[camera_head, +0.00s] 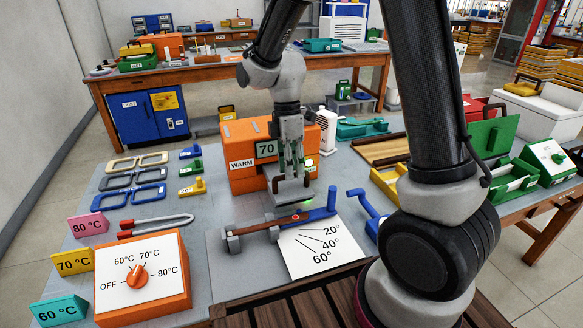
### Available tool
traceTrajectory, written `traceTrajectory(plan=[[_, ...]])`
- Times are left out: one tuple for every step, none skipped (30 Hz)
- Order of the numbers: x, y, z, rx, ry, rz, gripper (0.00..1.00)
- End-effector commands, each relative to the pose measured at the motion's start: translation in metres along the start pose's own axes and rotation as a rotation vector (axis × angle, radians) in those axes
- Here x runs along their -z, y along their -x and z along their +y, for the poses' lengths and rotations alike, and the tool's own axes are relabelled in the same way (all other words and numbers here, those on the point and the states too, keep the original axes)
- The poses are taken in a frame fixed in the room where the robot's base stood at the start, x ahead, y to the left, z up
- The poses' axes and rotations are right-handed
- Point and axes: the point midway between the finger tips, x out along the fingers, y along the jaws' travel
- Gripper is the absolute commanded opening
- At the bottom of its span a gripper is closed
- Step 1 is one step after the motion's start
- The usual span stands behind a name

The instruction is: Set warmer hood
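The orange warmer (243,172) stands at the back middle of the table, with a "WARM" label and a display reading 70 (266,149). A lit greenish-yellow lamp (310,163) shows on its right front. My gripper (292,184) points down in front of the warmer and covers part of its front. Pale grey parts show at the fingertips; I cannot tell whether they are finger pads or something held. I cannot make out a separate hood. An orange dial box (143,298) at the front left carries OFF, 60 °C, 70 °C and 80 °C marks around its knob (137,276).
A bending jig with a blue handle (332,201) lies in front of my gripper, beside an angle sheet (319,262). Eyeglass frames (135,195) and colored wedges (191,170) lie left. Temperature cards (74,262) stand front left. Green boxes (511,183) stand right.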

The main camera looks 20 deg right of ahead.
Motion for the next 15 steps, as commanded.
traceTrajectory(plan=[[-0.0001, -0.0033, -0.0004, 0.001, 0.0, -0.001, 0.35], [-0.0001, -0.0046, -0.0005, 0.001, 0.0, -0.001, 0.35], [-0.0001, -0.0057, -0.0005, 0.001, 0.0, 0.0, 0.35], [-0.0001, -0.0061, -0.0005, 0.0, 0.0, 0.0, 0.35], [-0.0001, -0.0063, -0.0004, 0.0, 0.0, 0.0, 0.35], [-0.0001, -0.0064, -0.0004, 0.0, 0.0, 0.0, 0.35], [0.0, -0.0063, -0.0004, 0.0, 0.0, 0.0, 0.35], [0.0, -0.0063, -0.0004, 0.0, 0.0, 0.0, 0.35], [0.0, -0.0062, -0.0004, 0.0, 0.0, 0.0, 0.35], [0.0, -0.0062, -0.0004, 0.0, -0.001, 0.0, 0.35], [0.0, -0.0061, -0.0004, 0.0, -0.001, 0.0, 0.3], [0.0, -0.0061, -0.0003, 0.0, -0.001, 0.0, 0.23], [0.0, -0.0061, -0.0003, 0.0, -0.001, 0.0, 0.17], [0.0, -0.006, -0.0003, 0.0, -0.001, 0.0, 0.12], [0.0, -0.006, -0.0003, 0.0, -0.001, 0.0, 0.04]])
